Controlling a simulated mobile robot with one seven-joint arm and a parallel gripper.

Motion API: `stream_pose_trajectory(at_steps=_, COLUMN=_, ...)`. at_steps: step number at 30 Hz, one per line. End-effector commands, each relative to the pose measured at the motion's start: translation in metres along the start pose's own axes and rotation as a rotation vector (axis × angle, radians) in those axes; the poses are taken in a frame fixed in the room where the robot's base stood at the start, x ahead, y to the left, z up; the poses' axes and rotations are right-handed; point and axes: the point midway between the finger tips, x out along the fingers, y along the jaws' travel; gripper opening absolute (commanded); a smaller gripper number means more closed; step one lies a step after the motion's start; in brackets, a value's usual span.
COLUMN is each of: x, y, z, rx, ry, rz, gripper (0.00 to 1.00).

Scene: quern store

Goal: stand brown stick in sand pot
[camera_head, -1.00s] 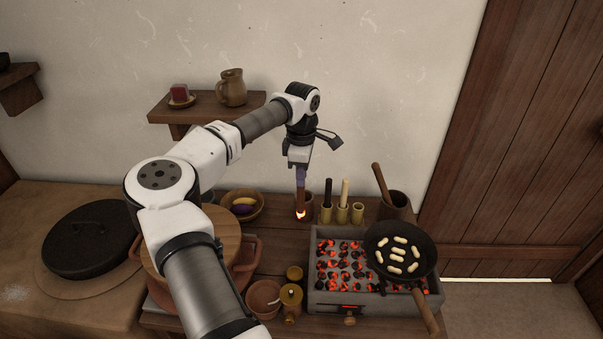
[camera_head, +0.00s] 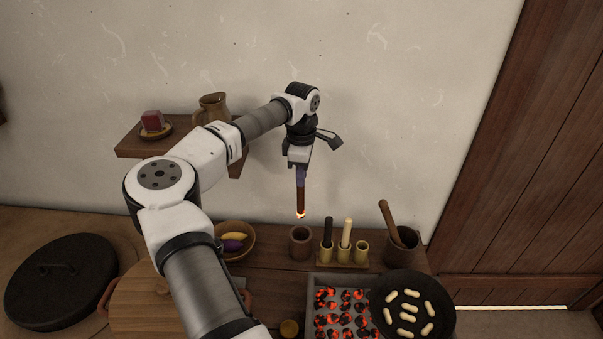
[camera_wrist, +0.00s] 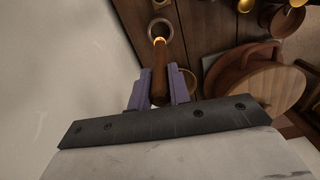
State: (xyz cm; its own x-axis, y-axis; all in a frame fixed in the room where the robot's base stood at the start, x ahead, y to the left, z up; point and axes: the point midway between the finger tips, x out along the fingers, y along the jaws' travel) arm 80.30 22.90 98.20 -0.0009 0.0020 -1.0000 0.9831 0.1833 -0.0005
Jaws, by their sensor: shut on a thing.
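My gripper (camera_head: 301,172) is shut on the brown stick (camera_head: 301,198) and holds it upright, tip down. The stick's lower tip glows orange. A small brown round pot (camera_head: 300,247), which looks like the sand pot, stands on the wooden counter below the tip. The tip is apart from it, above its rim in the head view. In the wrist view, the stick (camera_wrist: 159,75) runs out from between my purple fingers (camera_wrist: 160,88), and its glowing tip overlaps the near rim of the pot (camera_wrist: 172,34). I cannot make out sand inside the pot.
A holder with a black and a pale stick (camera_head: 346,234) stands right of the pot, beside a pestle pot (camera_head: 392,254). A coal brazier (camera_head: 312,285) and a pan (camera_head: 444,311) are in front. A bowl (camera_head: 247,252) is left; a shelf (camera_head: 131,146) is on the wall.

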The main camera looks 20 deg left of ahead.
Motion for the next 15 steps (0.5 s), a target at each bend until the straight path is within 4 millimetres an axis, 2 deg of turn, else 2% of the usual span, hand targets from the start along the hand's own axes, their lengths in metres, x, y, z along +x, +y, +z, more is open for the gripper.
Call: stream_pose_trajectory(at_steps=15, x=0.045, y=0.000, z=0.001, rx=0.001, ry=-0.002, rz=0.000, gripper=0.00)
